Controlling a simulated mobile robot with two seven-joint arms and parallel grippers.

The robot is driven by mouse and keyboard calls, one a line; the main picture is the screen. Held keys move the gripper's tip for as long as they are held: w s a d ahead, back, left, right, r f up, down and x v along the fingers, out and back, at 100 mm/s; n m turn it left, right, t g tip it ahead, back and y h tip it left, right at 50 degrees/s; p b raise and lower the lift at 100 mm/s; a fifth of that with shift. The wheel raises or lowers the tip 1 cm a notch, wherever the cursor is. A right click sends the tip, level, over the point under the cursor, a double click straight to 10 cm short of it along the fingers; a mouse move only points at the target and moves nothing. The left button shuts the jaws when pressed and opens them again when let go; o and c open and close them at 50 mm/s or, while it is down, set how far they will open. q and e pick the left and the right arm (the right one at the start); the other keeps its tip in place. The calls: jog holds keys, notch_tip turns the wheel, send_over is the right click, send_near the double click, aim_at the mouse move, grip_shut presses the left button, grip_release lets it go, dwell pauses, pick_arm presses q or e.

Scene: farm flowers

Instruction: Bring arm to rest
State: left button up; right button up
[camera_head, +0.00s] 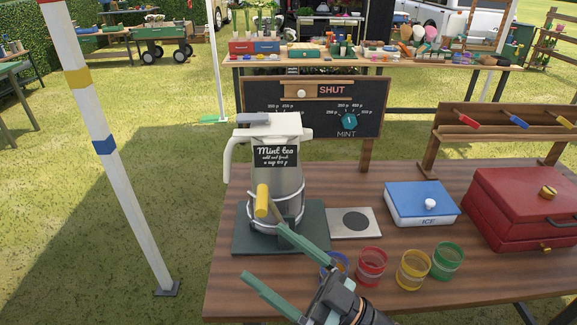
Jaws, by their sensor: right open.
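My right gripper (261,251), with two green fingers, comes in from the bottom edge of the head view. Its fingers are spread wide with nothing between them. The fingertips are at the front of a jug (276,185) with a white lid and a "Mint tea" label. The jug stands upright in a metal ring holder on a dark green base (308,242). A yellow-handled lever (262,201) shows in front of the jug. Whether a finger touches the base or holder cannot be told. My left gripper is not in view.
Blue, red (371,268), yellow (413,270) and green (447,262) cups stand right of my gripper; it partly hides the blue one. A grey plate (354,222), an ICE box (421,204) and a red chest (520,215) lie beyond. A striped post (130,190) stands left.

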jog(key=w+d+f+m+t+h, duration=0.4)
jog(key=d+f+m+t+h, duration=0.35)
jog(key=f+m+h, duration=0.2)
jog(key=s+d+f+m+g+h, duration=0.1)
jog(key=s+d+f+g+h, duration=0.1)
jog(key=f, duration=0.6)
jog(key=s+d+f+m+g+h, duration=0.1)
jog(key=s+d+f+g+h, duration=0.2)
jog(key=f, duration=0.5)
jog(key=s+d+f+m+g+h, duration=0.1)
jog(key=s+d+f+g+h, duration=0.2)
jog(key=s+d+f, duration=0.3)
notch_tip(320, 180, down, 2)
jog(key=shift+s+f+h+p, duration=0.1)
jog(key=shift+s+h+p, duration=0.4)
jog(key=shift+s, duration=0.35)
jog(key=shift+g, duration=0.25)
